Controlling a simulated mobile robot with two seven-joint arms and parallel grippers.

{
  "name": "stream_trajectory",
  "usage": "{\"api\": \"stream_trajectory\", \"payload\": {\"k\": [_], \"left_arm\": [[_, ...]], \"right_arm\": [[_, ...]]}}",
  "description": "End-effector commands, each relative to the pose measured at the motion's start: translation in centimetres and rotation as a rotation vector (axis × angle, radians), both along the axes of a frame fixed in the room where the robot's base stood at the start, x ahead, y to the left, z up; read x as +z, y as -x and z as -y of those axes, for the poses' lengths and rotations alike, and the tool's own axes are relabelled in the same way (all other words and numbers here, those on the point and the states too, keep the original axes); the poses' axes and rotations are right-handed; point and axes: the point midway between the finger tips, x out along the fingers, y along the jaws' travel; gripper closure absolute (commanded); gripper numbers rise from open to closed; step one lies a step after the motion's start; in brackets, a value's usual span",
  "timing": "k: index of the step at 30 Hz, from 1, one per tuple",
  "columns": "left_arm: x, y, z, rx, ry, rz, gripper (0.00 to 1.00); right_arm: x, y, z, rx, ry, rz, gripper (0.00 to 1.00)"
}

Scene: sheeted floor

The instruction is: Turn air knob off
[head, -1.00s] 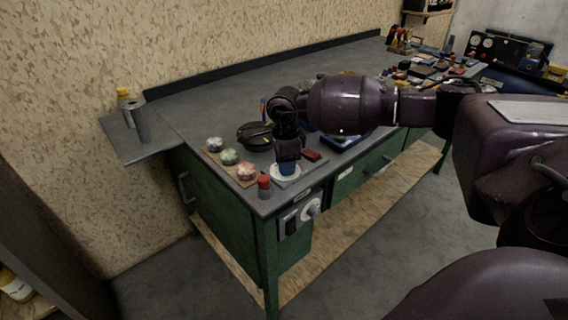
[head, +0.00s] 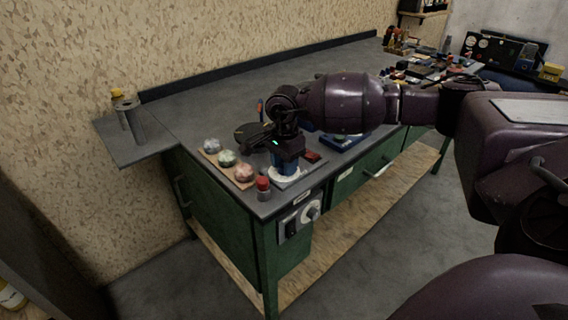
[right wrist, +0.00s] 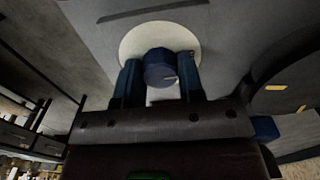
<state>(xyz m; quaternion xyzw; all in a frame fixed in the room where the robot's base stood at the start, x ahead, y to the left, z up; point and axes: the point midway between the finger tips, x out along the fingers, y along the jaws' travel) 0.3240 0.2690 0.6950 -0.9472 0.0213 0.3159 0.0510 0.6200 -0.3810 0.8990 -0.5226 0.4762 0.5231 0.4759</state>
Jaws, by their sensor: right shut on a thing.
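A blue round knob (right wrist: 160,66) stands on a pale round dial plate (right wrist: 130,43) on the bench top. In the right wrist view my right gripper (right wrist: 160,74) has one blue finger on each side of the knob and is shut on it. In the head view the right gripper (head: 285,168) points down over the same pale dial plate (head: 284,179) near the bench's front corner. The knob itself is hidden there by the fingers. My left gripper is not in view.
A red-capped jar (head: 263,187) stands at the corner. Tools crowd the far right; the bench's back middle is clear.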

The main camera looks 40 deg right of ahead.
Motion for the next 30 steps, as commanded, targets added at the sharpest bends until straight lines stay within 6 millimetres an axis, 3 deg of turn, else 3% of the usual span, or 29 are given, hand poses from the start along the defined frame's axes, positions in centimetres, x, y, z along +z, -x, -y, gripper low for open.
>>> {"api": "stream_trajectory", "payload": {"k": [8,9,13,23,30], "left_arm": [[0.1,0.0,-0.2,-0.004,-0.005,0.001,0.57],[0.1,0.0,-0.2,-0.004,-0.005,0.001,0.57],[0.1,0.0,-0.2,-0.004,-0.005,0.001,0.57],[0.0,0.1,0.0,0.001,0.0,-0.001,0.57],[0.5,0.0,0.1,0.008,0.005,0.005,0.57]], "right_arm": [[0.3,-0.1,0.0,0.001,-0.001,0.006,0.88],[0.3,-0.1,0.0,0.001,-0.001,0.006,0.6],[0.2,-0.1,0.0,0.001,0.0,0.004,0.4],[0.3,0.0,0.0,0.0,0.0,0.002,0.39],[3.5,-0.1,0.0,0.0,0.0,0.008,0.39]]}}
